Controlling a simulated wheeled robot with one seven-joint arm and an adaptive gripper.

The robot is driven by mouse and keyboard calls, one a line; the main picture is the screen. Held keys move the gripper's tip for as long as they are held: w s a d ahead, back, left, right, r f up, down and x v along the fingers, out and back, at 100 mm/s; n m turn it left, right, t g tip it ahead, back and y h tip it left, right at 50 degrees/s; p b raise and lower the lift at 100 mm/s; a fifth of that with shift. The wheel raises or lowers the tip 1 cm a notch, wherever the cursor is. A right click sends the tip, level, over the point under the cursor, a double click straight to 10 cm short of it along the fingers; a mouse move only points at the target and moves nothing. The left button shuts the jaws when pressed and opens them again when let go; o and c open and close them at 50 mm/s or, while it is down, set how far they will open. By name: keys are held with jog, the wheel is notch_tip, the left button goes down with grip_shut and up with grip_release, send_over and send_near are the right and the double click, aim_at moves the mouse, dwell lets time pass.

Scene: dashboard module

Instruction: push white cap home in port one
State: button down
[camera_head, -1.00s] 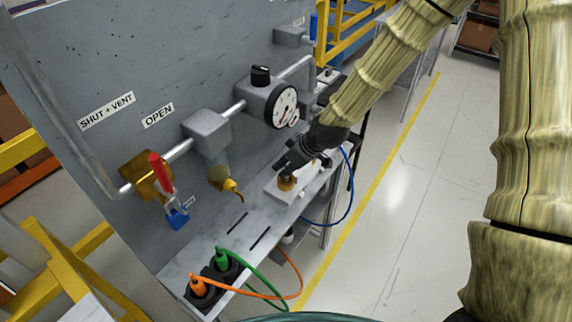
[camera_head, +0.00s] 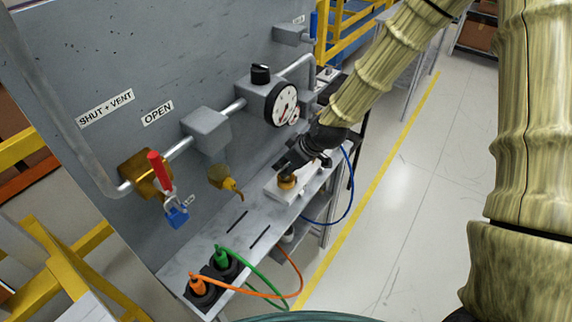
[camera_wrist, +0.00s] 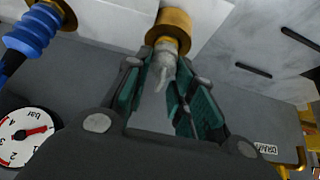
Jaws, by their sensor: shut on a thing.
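My gripper (camera_wrist: 168,72) has its teal-padded fingers closed around a pale, whitish piece, which I take for the white cap (camera_wrist: 163,62). The cap's far end meets a round brass fitting (camera_wrist: 172,24) in the wrist view. I cannot tell whether it is fully seated. In the head view my gripper (camera_head: 297,161) is just above a brass port (camera_head: 287,182) on a white block (camera_head: 283,194). The fingers hide the cap there. Which port number this is cannot be read.
A dial gauge (camera_head: 285,104) hangs on the panel behind my gripper. A blue ribbed connector (camera_wrist: 31,29) stands beside the brass fitting. A brass spout (camera_head: 224,178), a red lever (camera_head: 160,170) and green (camera_head: 221,258) and orange (camera_head: 198,287) plugs are to the left.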

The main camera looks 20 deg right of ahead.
jog(key=shift+f, duration=0.2)
dwell(0.5)
jog(key=c, duration=1.1)
grip_release()
jog(key=shift+r, duration=0.15)
jog(key=shift+v, duration=5.85)
jog(key=shift+s, duration=0.1)
